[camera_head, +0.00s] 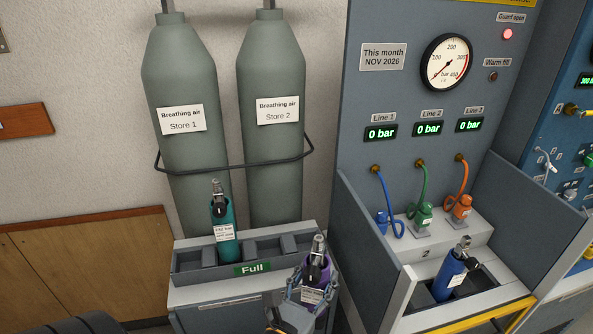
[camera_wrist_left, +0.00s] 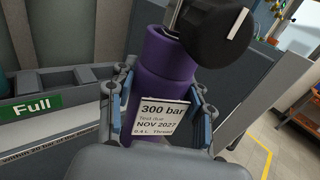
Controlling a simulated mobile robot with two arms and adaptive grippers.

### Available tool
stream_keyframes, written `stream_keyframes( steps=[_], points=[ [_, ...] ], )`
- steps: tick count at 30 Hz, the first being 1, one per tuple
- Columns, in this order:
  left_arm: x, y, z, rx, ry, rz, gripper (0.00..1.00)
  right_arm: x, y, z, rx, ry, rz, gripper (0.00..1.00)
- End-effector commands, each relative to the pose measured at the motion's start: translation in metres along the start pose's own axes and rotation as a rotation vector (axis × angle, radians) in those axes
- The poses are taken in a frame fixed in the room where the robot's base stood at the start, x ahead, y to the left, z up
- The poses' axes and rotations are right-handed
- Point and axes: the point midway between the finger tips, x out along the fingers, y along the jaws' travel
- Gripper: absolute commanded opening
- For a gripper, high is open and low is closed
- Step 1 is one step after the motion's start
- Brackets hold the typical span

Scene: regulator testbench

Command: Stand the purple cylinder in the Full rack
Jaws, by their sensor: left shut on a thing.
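The purple cylinder (camera_head: 319,266) has a black valve on top and a white tag, which reads 300 bar in the left wrist view. My left gripper (camera_head: 310,292) is shut on the purple cylinder (camera_wrist_left: 165,67), with a finger on each side of it. The cylinder is close to upright, in front of the right end of the Full rack (camera_head: 189,274). The rack carries a green Full label, also seen in the left wrist view (camera_wrist_left: 32,105). A teal cylinder (camera_head: 222,236) stands in a left slot of the rack. The cylinder's lower end is hidden. My right gripper is not in view.
The rack's middle and right slots look empty. A blue cylinder (camera_head: 450,274) rests tilted in the test bay to the right, behind a grey side panel (camera_head: 374,250). Two large grey-green store cylinders (camera_head: 187,75) stand behind the rack with a black rail across them.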

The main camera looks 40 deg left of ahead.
Motion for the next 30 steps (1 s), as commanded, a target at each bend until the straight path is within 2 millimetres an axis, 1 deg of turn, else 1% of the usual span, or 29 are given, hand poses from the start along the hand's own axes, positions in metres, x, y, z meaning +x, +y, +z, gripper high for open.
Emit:
stream_keyframes(
  steps=[1, 5, 6, 9, 11, 12, 15, 19, 21, 24, 30],
  points=[
    [0.022, 0.009, 0.015, -0.004, -0.016, 0.042, 0.06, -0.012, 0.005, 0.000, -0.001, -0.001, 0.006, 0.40],
    [0.072, 0.038, 0.028, -0.008, -0.014, 0.169, 0.06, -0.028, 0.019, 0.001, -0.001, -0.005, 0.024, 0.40],
    [0.087, 0.047, 0.033, -0.008, -0.013, 0.209, 0.06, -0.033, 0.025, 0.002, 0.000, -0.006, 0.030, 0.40],
    [0.121, 0.068, 0.046, -0.008, -0.012, 0.299, 0.06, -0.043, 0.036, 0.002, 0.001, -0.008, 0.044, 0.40],
    [0.138, 0.079, 0.055, -0.006, -0.011, 0.346, 0.06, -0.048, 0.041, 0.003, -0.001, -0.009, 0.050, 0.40],
    [0.149, 0.085, 0.060, -0.006, -0.010, 0.375, 0.06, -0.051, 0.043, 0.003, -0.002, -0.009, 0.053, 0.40],
    [0.171, 0.099, 0.073, -0.005, -0.009, 0.436, 0.06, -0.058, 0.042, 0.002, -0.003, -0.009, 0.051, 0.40],
    [0.188, 0.110, 0.084, -0.003, -0.008, 0.487, 0.06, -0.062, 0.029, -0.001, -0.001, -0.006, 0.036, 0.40],
    [0.193, 0.112, 0.086, -0.002, -0.007, 0.500, 0.06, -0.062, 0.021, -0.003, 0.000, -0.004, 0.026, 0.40],
    [0.196, 0.114, 0.086, -0.001, -0.007, 0.510, 0.06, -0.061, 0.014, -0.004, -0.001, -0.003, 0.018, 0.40],
    [0.196, 0.114, 0.079, -0.001, -0.007, 0.510, 0.06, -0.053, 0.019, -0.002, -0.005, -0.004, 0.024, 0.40]
  ],
)
